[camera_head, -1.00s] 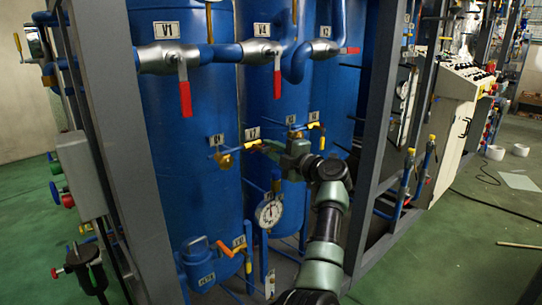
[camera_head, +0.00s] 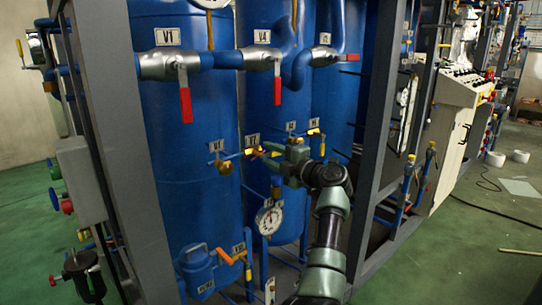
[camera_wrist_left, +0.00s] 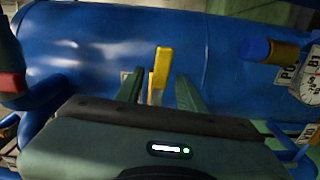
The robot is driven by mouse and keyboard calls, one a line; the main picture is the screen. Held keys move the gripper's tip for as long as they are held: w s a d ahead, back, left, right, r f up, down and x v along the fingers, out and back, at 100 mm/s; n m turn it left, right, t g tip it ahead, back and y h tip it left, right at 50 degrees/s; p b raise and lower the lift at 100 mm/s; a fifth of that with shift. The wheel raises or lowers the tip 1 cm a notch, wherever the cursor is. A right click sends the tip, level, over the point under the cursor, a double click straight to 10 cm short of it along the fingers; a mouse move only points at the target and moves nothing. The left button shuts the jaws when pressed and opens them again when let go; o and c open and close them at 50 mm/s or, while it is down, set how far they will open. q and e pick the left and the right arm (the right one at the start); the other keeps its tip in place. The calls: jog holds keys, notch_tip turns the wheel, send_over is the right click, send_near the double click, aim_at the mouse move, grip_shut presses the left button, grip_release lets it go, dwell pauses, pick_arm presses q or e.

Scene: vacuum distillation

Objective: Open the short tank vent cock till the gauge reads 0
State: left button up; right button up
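Several blue tanks stand in the frame, with a row of small yellow-handled cocks across their middle. My left gripper (camera_head: 266,154) is at the cock under a white tag (camera_head: 252,140) on the middle tank (camera_head: 277,110). In the left wrist view a yellow cock handle (camera_wrist_left: 160,67) stands between the two green fingers (camera_wrist_left: 157,84), with gaps seen on both sides. The fingers are open. The cock's body is hidden behind the gripper. A round white gauge (camera_head: 269,218) hangs below; its reading is too small to tell. My right gripper is not in view.
Red-handled valves (camera_head: 185,104) hang above. Another yellow cock (camera_head: 220,163) sits just left of the gripper. Grey frame posts (camera_head: 378,110) stand close at both sides. An orange-handled valve (camera_head: 226,257) is low at left. Green floor (camera_head: 470,245) is open at right.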

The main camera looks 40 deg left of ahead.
pick_arm(q)
jog(key=d+p, duration=0.1)
jog(key=d, duration=0.6)
jog(key=shift+s+d, duration=0.3)
jog(key=shift+d, duration=0.1)
